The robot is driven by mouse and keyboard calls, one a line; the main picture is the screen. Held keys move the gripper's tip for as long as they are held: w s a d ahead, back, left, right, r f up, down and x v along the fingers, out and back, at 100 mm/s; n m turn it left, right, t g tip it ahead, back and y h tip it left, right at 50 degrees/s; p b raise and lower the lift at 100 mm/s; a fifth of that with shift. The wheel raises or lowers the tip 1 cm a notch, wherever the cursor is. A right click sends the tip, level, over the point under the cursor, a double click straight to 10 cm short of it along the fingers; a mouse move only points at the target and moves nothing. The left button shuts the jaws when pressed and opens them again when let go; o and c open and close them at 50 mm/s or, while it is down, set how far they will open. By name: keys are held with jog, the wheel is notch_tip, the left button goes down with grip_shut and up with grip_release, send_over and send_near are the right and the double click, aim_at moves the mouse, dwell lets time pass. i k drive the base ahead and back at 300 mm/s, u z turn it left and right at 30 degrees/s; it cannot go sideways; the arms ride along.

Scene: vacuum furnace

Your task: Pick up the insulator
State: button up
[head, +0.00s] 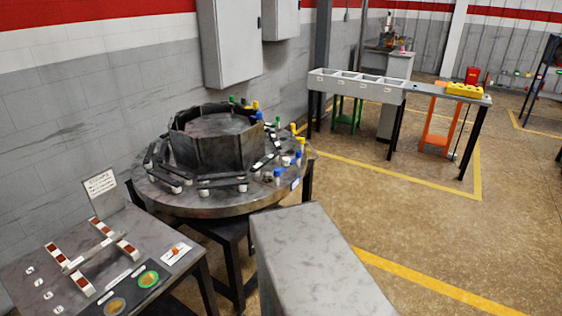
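No single piece can be told for certain as the insulator. Small white cylinders, which look like ceramic insulators, sit around the round table (205,205); one white cylinder (177,189) is at its front left and another (243,187) is at its front. Dark bars lie at or over several of them, around a dark many-sided furnace ring (205,155). Small blue-and-white pieces (277,175) stand on the table's right side. My gripper is not in view.
A grey bench (60,262) at the lower left carries white pieces with red-brown tops and round pads. A long table with a grey divided bin (360,84) and a yellow block (464,90) stands at the back right. The floor (400,215) at right is clear.

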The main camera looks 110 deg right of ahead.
aim_at(268, 177)
jog(key=u, duration=0.45)
jog(key=k, duration=0.35)
jog(key=z, duration=2.9)
jog(key=k, duration=0.25)
jog(key=z, duration=1.9)
